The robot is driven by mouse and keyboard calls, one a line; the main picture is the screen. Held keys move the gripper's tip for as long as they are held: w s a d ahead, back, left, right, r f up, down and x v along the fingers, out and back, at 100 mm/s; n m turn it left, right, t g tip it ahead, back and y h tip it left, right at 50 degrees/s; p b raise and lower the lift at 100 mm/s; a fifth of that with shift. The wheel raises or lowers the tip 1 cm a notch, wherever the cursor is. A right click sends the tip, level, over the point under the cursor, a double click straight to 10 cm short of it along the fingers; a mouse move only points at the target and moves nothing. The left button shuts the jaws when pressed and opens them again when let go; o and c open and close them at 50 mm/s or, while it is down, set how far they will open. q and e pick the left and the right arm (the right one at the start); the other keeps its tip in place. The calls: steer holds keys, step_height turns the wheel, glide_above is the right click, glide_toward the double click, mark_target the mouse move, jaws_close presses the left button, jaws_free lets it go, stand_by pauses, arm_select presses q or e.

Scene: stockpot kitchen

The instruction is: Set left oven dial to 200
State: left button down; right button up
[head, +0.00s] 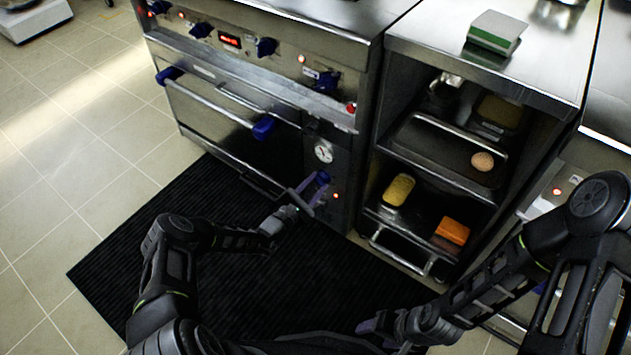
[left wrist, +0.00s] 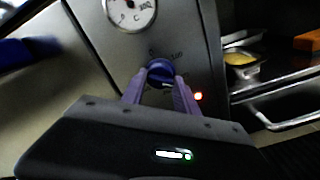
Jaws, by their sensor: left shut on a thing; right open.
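The oven (head: 230,100) is a steel unit with a front panel on its right side. A round gauge (head: 323,151) sits on that panel; it also shows at the top of the left wrist view (left wrist: 131,12). Below it is a blue oven dial (left wrist: 160,72) with markings around it, too small to read fully. My left gripper (head: 316,187) is shut on this dial, one purple finger on each side in the left wrist view (left wrist: 160,92). In the head view the gripper hides the dial. My right gripper (head: 384,332) is open, low at the bottom edge, away from the oven.
A red light (left wrist: 198,96) glows right of the dial. Blue knobs (head: 266,47) and a red display (head: 230,40) line the upper panel. A black mat (head: 130,255) covers the floor.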

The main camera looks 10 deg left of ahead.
arm_select(q)
steer(key=m+p, duration=0.3)
steer(key=m, duration=0.3)
steer(key=shift+r, duration=0.1)
steer(key=shift+m+p, duration=0.8)
steer(key=shift+m, duration=1.7)
steer(key=c, duration=1)
jaws_free()
steer(key=shift+o, duration=0.2)
steer(key=shift+s, duration=0.1)
steer(key=p+v, duration=0.2)
steer(key=v, duration=0.5)
steer(key=shift+s, duration=0.3)
